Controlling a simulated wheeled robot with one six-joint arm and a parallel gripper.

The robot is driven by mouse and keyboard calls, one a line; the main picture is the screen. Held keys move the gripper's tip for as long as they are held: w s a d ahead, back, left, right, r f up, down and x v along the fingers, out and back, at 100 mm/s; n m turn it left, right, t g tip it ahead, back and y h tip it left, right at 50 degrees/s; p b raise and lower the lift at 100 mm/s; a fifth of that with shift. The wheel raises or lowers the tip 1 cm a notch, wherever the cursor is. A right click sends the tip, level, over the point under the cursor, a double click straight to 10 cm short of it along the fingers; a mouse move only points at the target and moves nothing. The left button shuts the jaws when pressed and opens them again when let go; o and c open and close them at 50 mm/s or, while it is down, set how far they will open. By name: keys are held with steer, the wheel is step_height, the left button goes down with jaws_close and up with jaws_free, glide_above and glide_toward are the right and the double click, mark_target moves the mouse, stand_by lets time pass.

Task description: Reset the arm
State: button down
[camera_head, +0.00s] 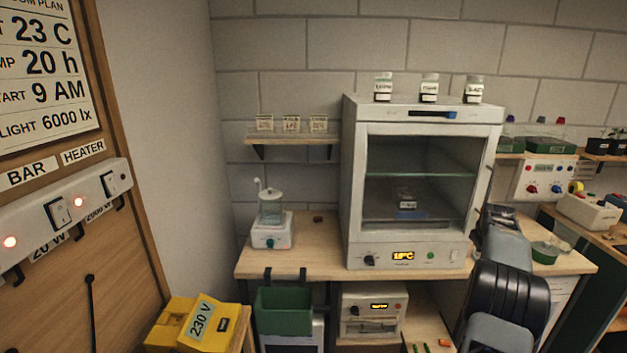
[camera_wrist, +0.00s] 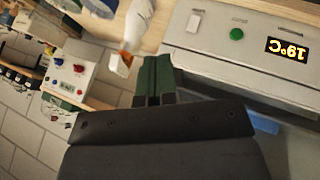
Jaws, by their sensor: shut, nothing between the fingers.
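My gripper (camera_wrist: 155,65) shows in the wrist view with its two dark green fingers together and nothing visible between them. It is beside the front panel of the white incubator (camera_wrist: 245,65), which has a green button and a lit display reading 19°C. In the head view my arm (camera_head: 508,295) rises at the right, in front of the bench and just right of the incubator (camera_head: 352,200). My fingertips cannot be made out clearly in the head view.
A white bottle-like object with an orange tip (camera_wrist: 138,25) is close to the fingers. A small white device (camera_head: 272,235) stands on the bench left of the incubator. A green bin (camera_head: 284,312) hangs below. A yellow 230 V box (camera_head: 200,320) is at front left.

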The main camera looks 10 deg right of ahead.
steer(key=s+a+f+m+g+y, duration=0.2)
steer(key=s+a+f+m, duration=0.15)
steer(key=a+f, duration=0.35)
steer(key=s+a+r+n+y, duration=0.1)
steer(key=s+a+r, duration=0.2)
steer(key=a, duration=1.1)
steer(key=s+a+r+n+t+y, duration=0.1)
steer(key=s+a+r+n, duration=0.1)
steer(key=s+a, duration=0.7)
steer(key=s+a+r+n+y, duration=0.1)
steer(key=s+a+r, duration=0.3)
steer(key=a, duration=1.5)
steer(key=s, duration=0.3)
steer(key=shift+a+t+y, duration=0.2)
steer(key=shift+t+y, duration=0.1)
steer(key=c, duration=1.8)
jaws_free()
steer(key=shift+s+n, duration=0.1)
steer(key=shift+n, duration=0.15)
